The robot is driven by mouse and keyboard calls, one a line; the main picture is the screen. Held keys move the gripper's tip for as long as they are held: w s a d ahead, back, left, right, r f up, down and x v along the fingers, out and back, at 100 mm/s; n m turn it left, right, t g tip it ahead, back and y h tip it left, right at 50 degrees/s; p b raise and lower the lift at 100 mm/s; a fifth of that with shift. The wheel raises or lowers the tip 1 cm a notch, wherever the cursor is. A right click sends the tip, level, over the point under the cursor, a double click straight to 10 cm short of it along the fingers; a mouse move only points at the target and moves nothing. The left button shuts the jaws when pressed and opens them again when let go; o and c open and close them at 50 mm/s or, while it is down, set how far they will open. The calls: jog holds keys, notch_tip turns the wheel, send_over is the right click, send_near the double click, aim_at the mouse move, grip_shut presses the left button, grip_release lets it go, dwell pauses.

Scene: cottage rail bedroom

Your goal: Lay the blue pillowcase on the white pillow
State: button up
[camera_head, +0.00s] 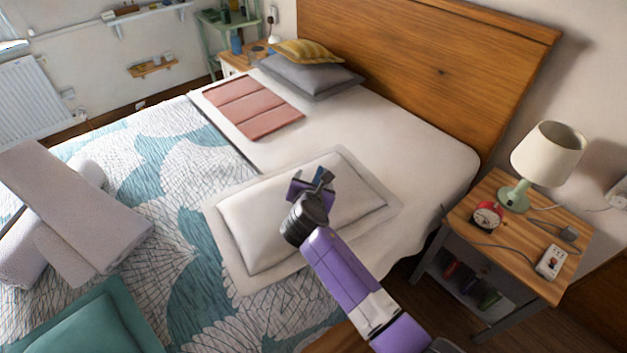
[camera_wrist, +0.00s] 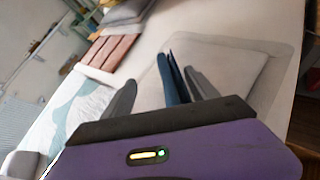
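The white pillow (camera_head: 265,222) lies flat on the near side of the bed, and it also shows in the wrist view (camera_wrist: 225,72). My gripper (camera_head: 318,182) is over its middle; the height above it is hard to judge. In the wrist view my gripper (camera_wrist: 160,78) has its two grey fingers apart. A narrow dark-blue folded piece (camera_wrist: 172,80), which looks like the blue pillowcase, stands edge-on between them, close to the right finger, with a gap to the left finger. It shows as a small blue patch in the head view (camera_head: 322,174). Its lower end is hidden.
A pink folded cloth (camera_head: 250,105) and grey and yellow pillows (camera_head: 305,75) lie farther up the bed. Rolled lilac bedding (camera_head: 75,215) and a teal cushion (camera_head: 85,325) are at left. A nightstand (camera_head: 500,262) with a lamp (camera_head: 545,155) stands at right.

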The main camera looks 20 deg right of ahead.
jog(key=shift+r, duration=0.55)
jog(key=v, duration=1.2)
jog(key=s+a+f+m+y, duration=0.2)
jog(key=s+f+m+y, duration=0.3)
jog(key=s, duration=0.6)
jog(key=s+a+f+m, duration=0.2)
jog(key=s+f+m, duration=0.3)
jog(key=s, duration=0.6)
jog(key=s+d+r+m+t, duration=0.1)
jog(key=s+d+r+m, duration=0.2)
jog(key=s+r+m, duration=0.5)
jog(key=s+d+r+m+t, duration=0.2)
jog(key=s+r+m, duration=0.6)
jog(key=s, duration=0.5)
jog(key=shift+d+r+m+t+y, duration=0.3)
jog(key=shift+d+m, duration=0.35)
jog(key=shift+m, duration=0.05)
